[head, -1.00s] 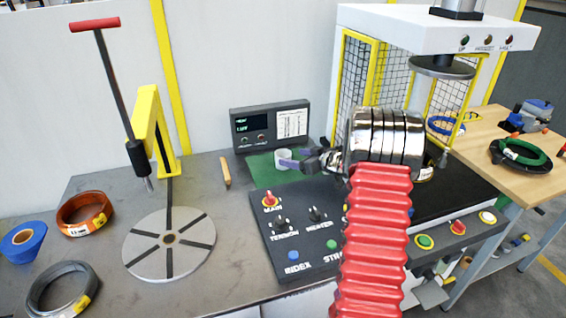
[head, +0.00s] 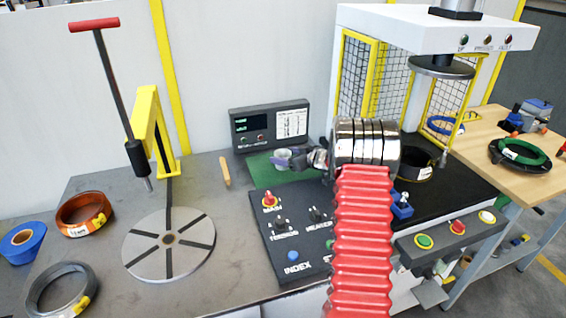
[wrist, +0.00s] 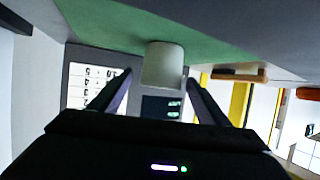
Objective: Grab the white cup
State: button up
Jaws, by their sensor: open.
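The white cup (head: 282,157) stands on a green mat (head: 262,172) in front of the grey display unit (head: 270,125). In the wrist view the cup (wrist: 163,65) appears inverted, at the far end of the gap between the fingers. My gripper (head: 287,160) is open, its purple fingers beside the cup in the head view. In the wrist view my gripper (wrist: 160,85) has one finger on either side of the cup, with space between each finger and the cup wall. I cannot tell how far the fingertips reach past its near side.
A black control panel (head: 285,258) with knobs and buttons lies in front of the mat. A press with yellow mesh guards (head: 355,68) stands to the right. A wooden-handled tool (head: 225,171) lies left of the mat. A round slotted plate (head: 190,258) is farther left.

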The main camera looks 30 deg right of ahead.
jog(key=shift+a, duration=0.1)
jog(key=shift+c, duration=0.2)
jog(key=c, duration=1.1)
